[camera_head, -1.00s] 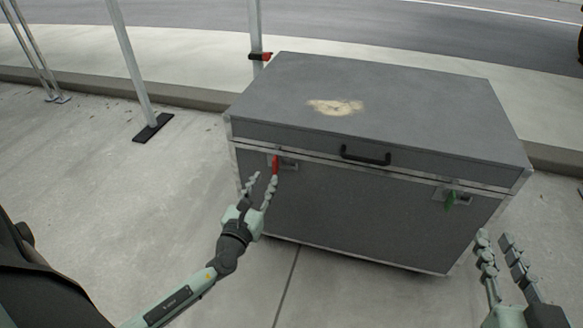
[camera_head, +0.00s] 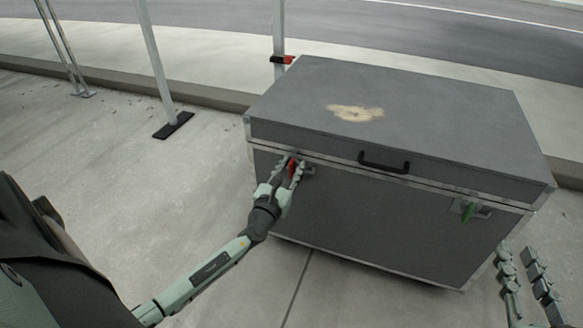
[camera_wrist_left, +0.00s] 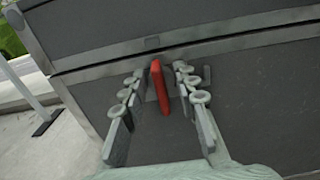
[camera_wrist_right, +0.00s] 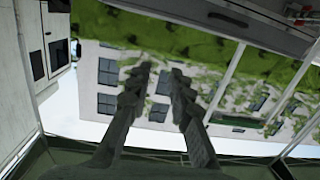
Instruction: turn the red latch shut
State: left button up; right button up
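The red latch (camera_head: 292,168) is on the front of a grey case (camera_head: 345,215), near its left end, just below the lid seam. In the left wrist view the red latch (camera_wrist_left: 160,86) stands nearly upright on a metal plate. My left gripper (camera_head: 292,164) is open with one finger on each side of the latch; in the left wrist view (camera_wrist_left: 157,82) gaps show between latch and fingers. A green latch (camera_head: 468,212) is on the case front further right and looks tilted. My right gripper (camera_head: 518,258) is open and empty, right of the case; its fingers show apart in the right wrist view (camera_wrist_right: 160,85).
The case has a black handle (camera_head: 384,162) on its front between the latches. A metal post (camera_head: 279,40) with a red and black clamp stands behind the case, and another post (camera_head: 155,65) stands left.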

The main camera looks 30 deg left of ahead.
pick_arm(q)
grip_shut()
